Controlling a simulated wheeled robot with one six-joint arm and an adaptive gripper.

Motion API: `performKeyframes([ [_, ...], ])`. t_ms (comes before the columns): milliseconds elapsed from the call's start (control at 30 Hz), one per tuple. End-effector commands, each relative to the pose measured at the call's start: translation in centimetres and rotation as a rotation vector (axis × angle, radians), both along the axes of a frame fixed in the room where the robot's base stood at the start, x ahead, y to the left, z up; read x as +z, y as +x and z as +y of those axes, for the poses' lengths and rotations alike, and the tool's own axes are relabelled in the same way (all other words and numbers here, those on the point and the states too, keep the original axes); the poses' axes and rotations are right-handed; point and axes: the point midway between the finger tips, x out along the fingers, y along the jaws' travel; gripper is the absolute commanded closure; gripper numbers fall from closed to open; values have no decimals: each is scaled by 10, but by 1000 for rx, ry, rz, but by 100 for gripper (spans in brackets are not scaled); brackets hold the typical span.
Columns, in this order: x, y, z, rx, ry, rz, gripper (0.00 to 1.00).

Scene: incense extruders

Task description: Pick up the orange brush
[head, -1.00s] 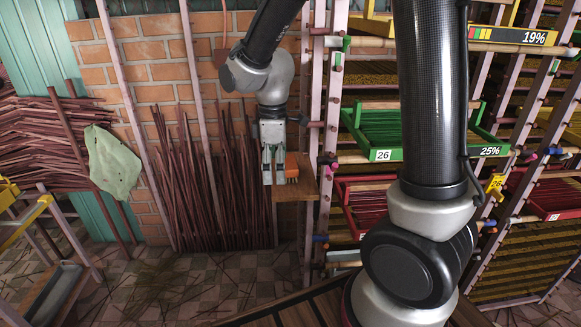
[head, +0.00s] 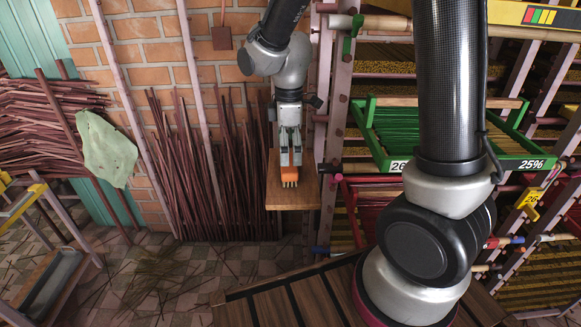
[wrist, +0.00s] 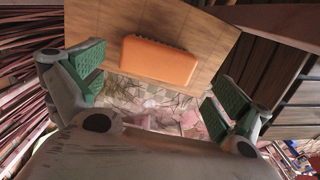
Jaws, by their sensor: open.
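The orange brush (head: 289,174) sits on a small wooden shelf (head: 292,199) by the brick wall, its pale bristle tips facing the head camera. My gripper (head: 290,158) is open and points down at the brush, its fingers overlapping the brush's upper part in the head view. In the wrist view, the orange brush (wrist: 158,62) lies on the wooden board, its long body seen across the gap between the green-padded fingers of my gripper (wrist: 158,88). The fingers show on either side, apart from the brush.
Bundles of dark red sticks (head: 215,165) lean on the wall left of the shelf. A pink-brown rack upright (head: 335,125) stands close to the right, with a green tray (head: 437,150) beyond it. Below the shelf is tiled floor.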

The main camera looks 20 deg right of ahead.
Motion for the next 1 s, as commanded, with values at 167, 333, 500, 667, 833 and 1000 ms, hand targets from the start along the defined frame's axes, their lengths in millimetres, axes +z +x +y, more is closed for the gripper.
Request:
performKeyframes([
  [167,-26,1,-3,-2,-1,3,0],
  [333,-50,2,-3,-1,0,2,0],
  [500,-57,3,-3,0,1,0,0],
  [667,-56,3,-3,0,1,-1,4],
  [833,-56,3,-3,0,1,-1,35],
  [1000,-56,3,-3,0,1,-1,36],
])
